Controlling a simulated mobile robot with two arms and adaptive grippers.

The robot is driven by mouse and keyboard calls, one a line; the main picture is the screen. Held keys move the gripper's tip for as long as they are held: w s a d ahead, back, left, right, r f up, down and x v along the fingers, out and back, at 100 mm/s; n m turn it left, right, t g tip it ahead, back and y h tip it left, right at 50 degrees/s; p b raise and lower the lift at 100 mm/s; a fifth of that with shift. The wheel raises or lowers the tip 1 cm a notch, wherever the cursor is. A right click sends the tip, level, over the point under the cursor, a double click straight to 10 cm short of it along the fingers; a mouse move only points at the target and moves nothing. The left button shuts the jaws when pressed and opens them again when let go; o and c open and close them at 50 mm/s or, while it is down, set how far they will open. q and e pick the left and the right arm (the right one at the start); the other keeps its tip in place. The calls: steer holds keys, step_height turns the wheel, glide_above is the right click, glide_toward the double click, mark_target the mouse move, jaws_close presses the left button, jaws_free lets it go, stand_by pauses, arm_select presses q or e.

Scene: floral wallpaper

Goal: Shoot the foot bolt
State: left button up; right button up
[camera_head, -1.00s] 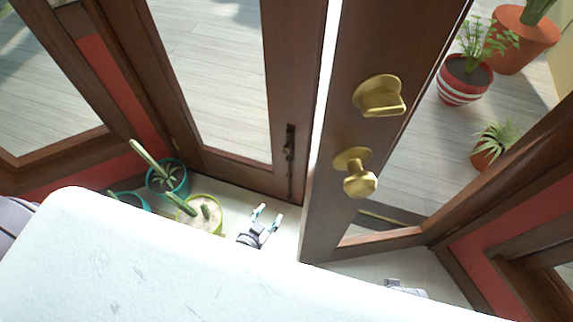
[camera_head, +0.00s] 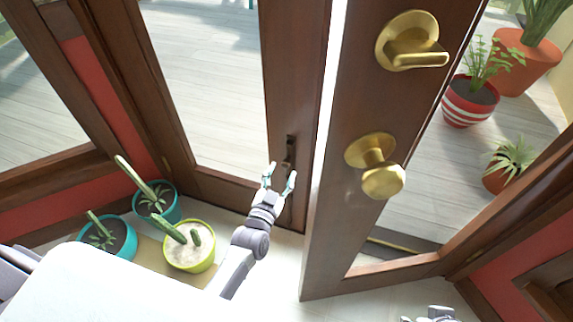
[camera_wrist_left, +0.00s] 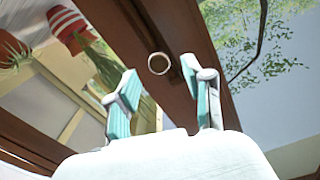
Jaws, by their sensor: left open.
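The dark foot bolt (camera_head: 290,152) is mounted upright low on the edge stile of the left door leaf (camera_head: 300,70). My left gripper (camera_head: 280,181) is open and empty, its fingertips just in front of the bolt's lower part and partly covering it. I cannot tell whether they touch it. In the left wrist view the teal-padded fingers (camera_wrist_left: 162,92) are spread apart, with a round, light-rimmed piece (camera_wrist_left: 158,63) on brown wood beyond them; I cannot tell what it is. A grey part of my right gripper (camera_head: 432,314) shows at the bottom edge, its fingers unclear.
The right door leaf (camera_head: 350,230) stands ajar close to the right of my left gripper, with a brass knob (camera_head: 382,181) and brass turn piece (camera_head: 415,48) sticking out. A yellow-green cactus pot (camera_head: 190,258) and teal pots (camera_head: 125,240) stand on the floor to the left.

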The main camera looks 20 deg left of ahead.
mark_target(285, 167)
arm_select(q)
steer(key=w+b, duration=0.1)
steer(key=w, duration=0.4)
steer(key=shift+d, duration=0.1)
steer(key=shift+s, duration=0.1)
jaws_close()
steer(key=shift+f, duration=0.1)
